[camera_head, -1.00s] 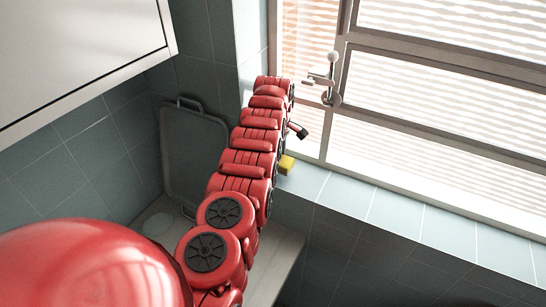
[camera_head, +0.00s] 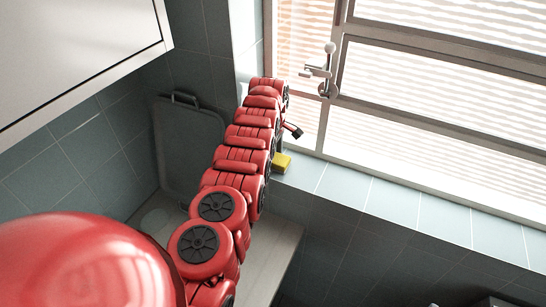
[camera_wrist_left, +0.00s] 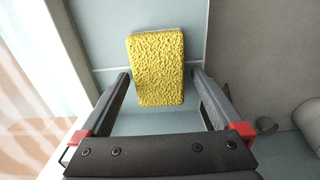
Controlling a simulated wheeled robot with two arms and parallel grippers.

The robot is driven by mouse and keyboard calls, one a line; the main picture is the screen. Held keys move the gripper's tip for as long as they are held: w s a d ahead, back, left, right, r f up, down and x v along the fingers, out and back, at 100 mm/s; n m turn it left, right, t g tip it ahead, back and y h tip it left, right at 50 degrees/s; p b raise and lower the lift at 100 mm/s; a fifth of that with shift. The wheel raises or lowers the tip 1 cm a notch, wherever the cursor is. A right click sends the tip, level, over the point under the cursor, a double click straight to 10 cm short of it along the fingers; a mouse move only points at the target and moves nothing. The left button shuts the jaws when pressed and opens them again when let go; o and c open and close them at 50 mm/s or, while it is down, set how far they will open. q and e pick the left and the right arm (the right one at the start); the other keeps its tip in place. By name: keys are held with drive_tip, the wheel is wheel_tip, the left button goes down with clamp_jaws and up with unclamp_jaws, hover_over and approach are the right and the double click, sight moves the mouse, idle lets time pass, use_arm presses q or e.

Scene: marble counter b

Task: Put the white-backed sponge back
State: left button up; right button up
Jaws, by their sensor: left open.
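The yellow sponge (camera_head: 281,163) sits at the near left end of the tiled window sill, partly hidden by my left arm in the head view. In the left wrist view the sponge (camera_wrist_left: 156,70) shows its rough yellow face, with a thin pale strip along its top edge. My left gripper (camera_wrist_left: 161,75) is open, one fingertip on each side of the sponge. A narrow gap shows at both sides, so it does not grip the sponge. In the head view my left gripper is mostly hidden behind the arm. My right gripper is not in view.
The tiled sill (camera_head: 395,204) runs right below the window frame (camera_head: 420,135) and is clear there. A window handle (camera_head: 328,70) juts out above the sponge. A grey board (camera_head: 188,140) leans in the corner. A white cabinet (camera_head: 70,55) hangs at upper left.

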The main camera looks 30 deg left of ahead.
use_arm(q)
drive_tip(key=shift+w+r, duration=0.15)
drive_tip(key=shift+r, duration=0.2)
wheel_tip(320, 180, up, 8)
drive_tip(key=shift+a+r+b, duration=0.1)
drive_tip(key=shift+a+b, duration=0.05)
drive_tip(key=shift+b, duration=1.05)
drive_tip(key=r+p, duration=0.3)
drive_tip(key=shift+s+d+r, duration=0.1)
drive_tip(key=shift+s+d, duration=0.1)
drive_tip(key=shift+w+a, duration=0.1)
